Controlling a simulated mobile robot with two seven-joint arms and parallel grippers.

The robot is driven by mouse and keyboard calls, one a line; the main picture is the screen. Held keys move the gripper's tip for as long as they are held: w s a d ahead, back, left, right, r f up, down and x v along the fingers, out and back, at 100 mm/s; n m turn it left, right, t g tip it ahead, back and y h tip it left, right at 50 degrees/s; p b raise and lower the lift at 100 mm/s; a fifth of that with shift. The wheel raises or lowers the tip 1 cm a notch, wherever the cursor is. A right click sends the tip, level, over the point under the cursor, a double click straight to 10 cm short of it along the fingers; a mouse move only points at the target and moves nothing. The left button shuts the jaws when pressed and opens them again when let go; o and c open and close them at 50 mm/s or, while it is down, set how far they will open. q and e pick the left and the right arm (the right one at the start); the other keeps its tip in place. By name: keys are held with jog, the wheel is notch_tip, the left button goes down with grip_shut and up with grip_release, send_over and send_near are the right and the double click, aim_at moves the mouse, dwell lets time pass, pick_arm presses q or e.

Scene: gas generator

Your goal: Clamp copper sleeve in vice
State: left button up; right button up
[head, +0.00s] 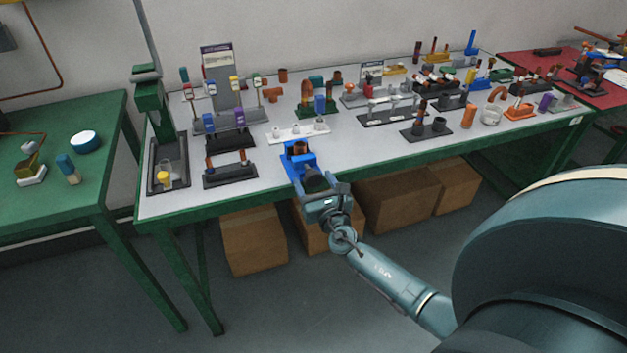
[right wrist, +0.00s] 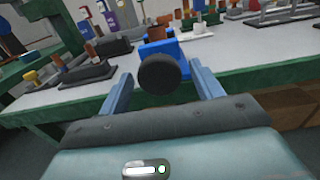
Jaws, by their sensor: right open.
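A blue vice (head: 296,160) stands at the front edge of the grey workbench. A copper sleeve (head: 300,148) sits upright at the top of the vice; whether the jaws press on it cannot be told. In the right wrist view the sleeve (right wrist: 160,32) shows above the blue vice body (right wrist: 165,48), behind a round black knob (right wrist: 160,74) on the vice's front. My right gripper (head: 316,182) is at the front of the vice. Its two fingers (right wrist: 163,88) are open, one on each side of the knob, with visible gaps. My left gripper is not in view.
Cardboard boxes (head: 254,240) lie under the bench. Many parts crowd the back and right.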

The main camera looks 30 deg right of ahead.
jog(key=shift+w+d, duration=0.15)
jog(key=shift+w, duration=0.4)
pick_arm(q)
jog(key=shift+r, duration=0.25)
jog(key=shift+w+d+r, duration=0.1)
pick_arm(e)
jog(key=c, duration=1)
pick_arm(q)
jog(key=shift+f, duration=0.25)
pick_arm(e)
jog(key=shift+o, duration=0.2)
